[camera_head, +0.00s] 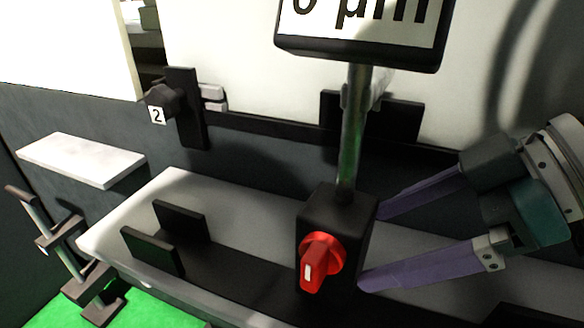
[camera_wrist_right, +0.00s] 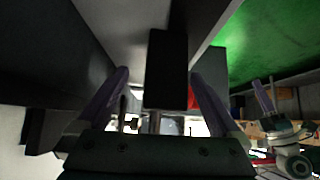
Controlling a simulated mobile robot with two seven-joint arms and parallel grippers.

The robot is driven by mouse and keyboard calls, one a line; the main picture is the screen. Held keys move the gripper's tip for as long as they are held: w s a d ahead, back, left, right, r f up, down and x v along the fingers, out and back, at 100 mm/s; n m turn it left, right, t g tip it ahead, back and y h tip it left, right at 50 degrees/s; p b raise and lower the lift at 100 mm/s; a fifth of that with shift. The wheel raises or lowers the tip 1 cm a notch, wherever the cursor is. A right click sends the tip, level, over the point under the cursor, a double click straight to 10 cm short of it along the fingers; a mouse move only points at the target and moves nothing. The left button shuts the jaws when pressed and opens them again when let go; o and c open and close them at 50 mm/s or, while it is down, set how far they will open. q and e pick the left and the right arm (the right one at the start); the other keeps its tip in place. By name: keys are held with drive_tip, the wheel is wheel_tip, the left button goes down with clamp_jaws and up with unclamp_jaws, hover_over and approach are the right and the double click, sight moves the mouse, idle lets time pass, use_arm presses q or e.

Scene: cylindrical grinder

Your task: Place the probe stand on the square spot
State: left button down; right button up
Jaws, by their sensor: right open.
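The probe stand (camera_head: 319,240) has a black block base with a red knob on its front, a metal post and a display at the top, cut off by the frame. It stands upright on the pale machine bed. My right gripper (camera_head: 370,250) is open, its purple fingertips at the right side of the base. In the right wrist view the dark base (camera_wrist_right: 167,70) shows between the spread fingers. My left gripper (camera_wrist_right: 265,95) shows small at the right of the wrist view; its opening is unclear. I cannot make out a square spot.
Two upright black plates (camera_head: 152,250) stand on the bed left of the stand. A black clamp marked 2 (camera_head: 185,107) is behind. A white ledge (camera_head: 83,159) and a rod with dark blocks (camera_head: 75,265) are at left. A green floor (camera_head: 140,308) shows below.

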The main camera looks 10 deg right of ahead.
drive_tip(key=x, duration=0.2)
drive_tip(key=b+x, duration=0.1)
drive_tip(key=x, duration=0.3)
drive_tip(key=shift+s+a+f+b, duration=0.15)
drive_tip(key=shift+a+f+b, duration=0.15)
drive_tip(key=shift+a, duration=0.1)
drive_tip(key=shift+c, duration=0.3)
drive_tip(key=c, duration=0.5)
drive_tip(key=shift+r, duration=0.1)
clamp_jaws()
drive_tip(key=shift+w+a+r, duration=0.1)
drive_tip(key=shift+w+r, duration=0.1)
drive_tip(key=shift+r, duration=0.05)
